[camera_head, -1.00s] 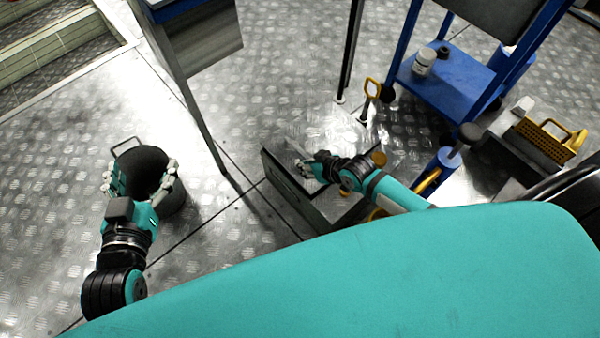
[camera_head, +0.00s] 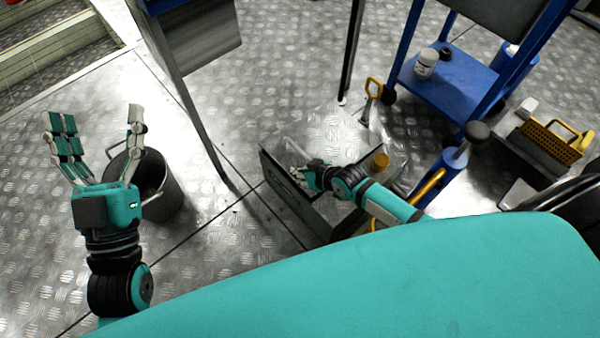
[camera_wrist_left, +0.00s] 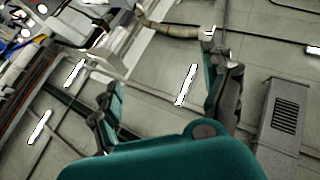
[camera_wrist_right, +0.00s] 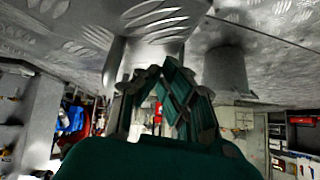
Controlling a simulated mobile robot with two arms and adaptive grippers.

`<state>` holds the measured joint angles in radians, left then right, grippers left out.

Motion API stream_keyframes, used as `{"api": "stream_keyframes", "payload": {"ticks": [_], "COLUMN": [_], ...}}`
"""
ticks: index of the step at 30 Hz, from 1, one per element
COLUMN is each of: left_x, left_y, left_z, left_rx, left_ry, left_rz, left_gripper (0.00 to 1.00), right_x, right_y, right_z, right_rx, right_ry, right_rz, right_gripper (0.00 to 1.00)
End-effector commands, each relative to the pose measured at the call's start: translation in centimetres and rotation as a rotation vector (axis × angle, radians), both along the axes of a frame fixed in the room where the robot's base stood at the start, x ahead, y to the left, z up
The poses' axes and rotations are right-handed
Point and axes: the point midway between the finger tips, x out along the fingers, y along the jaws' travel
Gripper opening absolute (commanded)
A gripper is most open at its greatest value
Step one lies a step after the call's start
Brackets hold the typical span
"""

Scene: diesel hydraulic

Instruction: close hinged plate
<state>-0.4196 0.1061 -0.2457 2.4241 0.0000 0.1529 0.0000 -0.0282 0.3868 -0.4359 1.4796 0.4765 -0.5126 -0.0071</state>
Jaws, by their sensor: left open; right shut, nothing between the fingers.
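A metal tread-pattern plate (camera_wrist_right: 160,24) is close in front of my right fingers in the right wrist view. In the head view my right gripper (camera_head: 303,176) is shut and empty, at a dark-sided rectangular metal box or hatch frame (camera_head: 292,192) in the floor area. I cannot tell whether its fingers touch the plate, and the plate's hinge is not clear. My left gripper (camera_head: 92,122) is open and empty, fingers spread, beside and partly in front of a dark bucket (camera_head: 165,200). Its fingers also show apart in the left wrist view (camera_wrist_left: 165,80).
A blue cart (camera_head: 455,85) carries a white jar (camera_head: 426,63). A blue jack-like tool (camera_head: 450,170) stands right of the box, near a yellow basket (camera_head: 550,140). A metal cabinet on legs (camera_head: 200,45) stands behind. Bare floor (camera_head: 90,90) lies at left.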

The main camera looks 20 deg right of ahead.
Motion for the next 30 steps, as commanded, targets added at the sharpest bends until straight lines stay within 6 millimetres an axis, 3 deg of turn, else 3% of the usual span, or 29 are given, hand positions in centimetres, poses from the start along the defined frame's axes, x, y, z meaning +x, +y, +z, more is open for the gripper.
{"api": "stream_keyframes", "payload": {"ticks": [8, 15, 30], "left_x": [-0.1, -1.7, -1.3], "left_y": [0.0, 0.1, 0.1], "left_z": [0.0, 2.0, 1.7], "left_rx": [-0.002, -0.043, -0.033], "left_ry": [-0.007, -0.149, -0.113], "left_rz": [0.000, -0.008, -0.006], "left_gripper": [0.83, 0.83, 0.83], "right_x": [0.0, -0.2, -0.1], "right_y": [0.1, 0.5, 0.5], "right_z": [-0.3, -2.4, -2.1], "right_rx": [0.000, 0.000, 0.000], "right_ry": [0.001, 0.001, -0.001], "right_rz": [0.000, 0.000, 0.000], "right_gripper": [0.00, 0.00, 0.00]}}
